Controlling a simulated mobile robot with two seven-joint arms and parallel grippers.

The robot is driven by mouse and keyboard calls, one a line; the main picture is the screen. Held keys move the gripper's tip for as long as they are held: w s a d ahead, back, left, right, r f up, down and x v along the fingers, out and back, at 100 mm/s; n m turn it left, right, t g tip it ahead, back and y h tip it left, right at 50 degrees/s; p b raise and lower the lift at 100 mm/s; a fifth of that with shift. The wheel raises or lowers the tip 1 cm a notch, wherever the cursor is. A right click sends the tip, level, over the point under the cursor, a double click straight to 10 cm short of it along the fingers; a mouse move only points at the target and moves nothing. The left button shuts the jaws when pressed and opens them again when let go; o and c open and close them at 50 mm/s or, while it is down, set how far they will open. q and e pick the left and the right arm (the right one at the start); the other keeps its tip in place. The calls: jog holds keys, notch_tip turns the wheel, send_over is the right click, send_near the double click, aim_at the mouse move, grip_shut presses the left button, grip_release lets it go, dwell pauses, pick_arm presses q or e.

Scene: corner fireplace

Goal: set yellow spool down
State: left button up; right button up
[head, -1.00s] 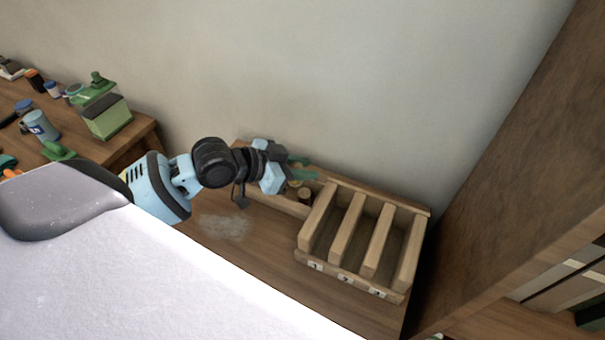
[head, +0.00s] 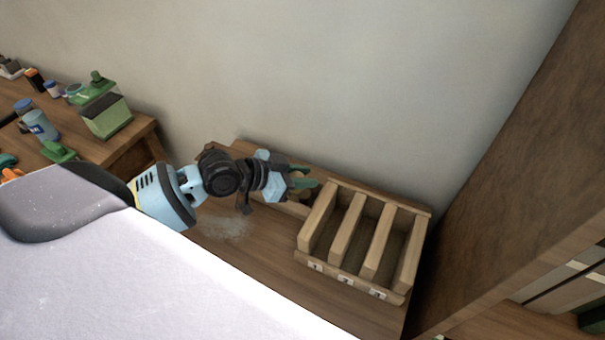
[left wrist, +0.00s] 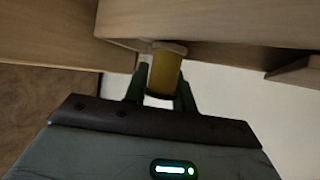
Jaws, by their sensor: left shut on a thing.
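The yellow spool (left wrist: 164,74) shows in the left wrist view between the two dark green fingers of my left gripper (left wrist: 160,80). It has a yellow body and a pale wooden flange. The gripper is shut on it, close beside pale wooden walls. In the head view, my left gripper (head: 301,179) is over the back of the wooden table, just left of the slotted wooden rack (head: 318,222). There the spool cannot be made out clearly behind the fingers. Whether the spool touches a surface below it cannot be told. My right gripper is not in view.
The rack has several upright dividers and numbered labels on its front. The wooden table (head: 270,262) is bare in front of it. A tall brown wooden panel (head: 520,170) rises on the right. Another table at left holds a green container (head: 106,117) and bottles.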

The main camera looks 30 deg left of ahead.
pick_arm(q)
jog(key=shift+f, duration=0.25)
jog(key=o, duration=0.9)
jog(key=shift+o, duration=0.2)
jog(key=shift+r, duration=0.1)
jog(key=shift+r, duration=0.1)
jog(key=p+v, duration=0.1)
jog(key=v, duration=1.1)
jog(key=shift+r, duration=0.35)
